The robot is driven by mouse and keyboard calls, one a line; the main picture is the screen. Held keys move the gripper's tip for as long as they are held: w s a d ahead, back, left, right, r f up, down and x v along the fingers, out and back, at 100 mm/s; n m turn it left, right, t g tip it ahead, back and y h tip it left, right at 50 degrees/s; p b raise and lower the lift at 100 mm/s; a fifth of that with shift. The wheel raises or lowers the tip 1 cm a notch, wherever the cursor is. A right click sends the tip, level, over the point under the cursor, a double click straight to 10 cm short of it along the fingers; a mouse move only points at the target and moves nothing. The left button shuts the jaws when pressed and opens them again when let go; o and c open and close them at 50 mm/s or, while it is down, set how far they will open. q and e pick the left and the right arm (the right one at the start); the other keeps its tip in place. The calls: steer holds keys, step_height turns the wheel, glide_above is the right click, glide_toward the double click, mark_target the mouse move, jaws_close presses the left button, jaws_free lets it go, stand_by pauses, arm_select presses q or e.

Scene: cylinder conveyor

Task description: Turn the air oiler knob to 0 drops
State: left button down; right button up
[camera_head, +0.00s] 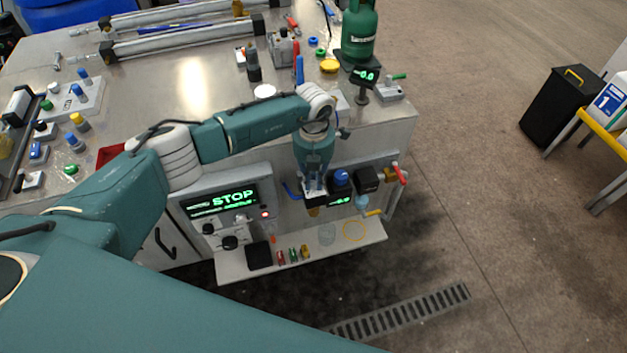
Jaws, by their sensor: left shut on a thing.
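My left gripper (314,185) points down at the row of air units on the front of the bench. It is shut on the air oiler knob, which its fingers hide almost entirely. Below the fingers, the dark oiler body with an amber bowl (314,212) shows. The knob's setting and the drop count cannot be read. Just right of the gripper is a unit with a blue knob (341,177) and a small green-lit display (341,201). My right gripper is not in view.
A black unit (367,180) and a red-handled valve (400,174) stand to the right. A panel reading STOP (220,202) is at the left. A narrow shelf (300,262) with small parts juts out below. A green bottle (359,30) stands at the bench's back right.

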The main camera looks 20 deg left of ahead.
mark_target(313, 182)
arm_select(q)
steer(key=n, duration=0.2)
steer(key=shift+w+r+n, duration=0.1)
steer(key=shift+w+n, duration=0.05)
steer(key=shift+n, duration=0.25)
steer(key=n, duration=0.3)
steer(key=shift+n, duration=0.3)
steer(key=n, duration=0.6)
steer(key=shift+r, duration=0.1)
steer(key=shift+w, duration=0.1)
steer(key=c, duration=1.8)
jaws_free()
steer(key=shift+c, duration=0.2)
steer(key=shift+o, duration=0.9)
step_height(313, 182, up, 12)
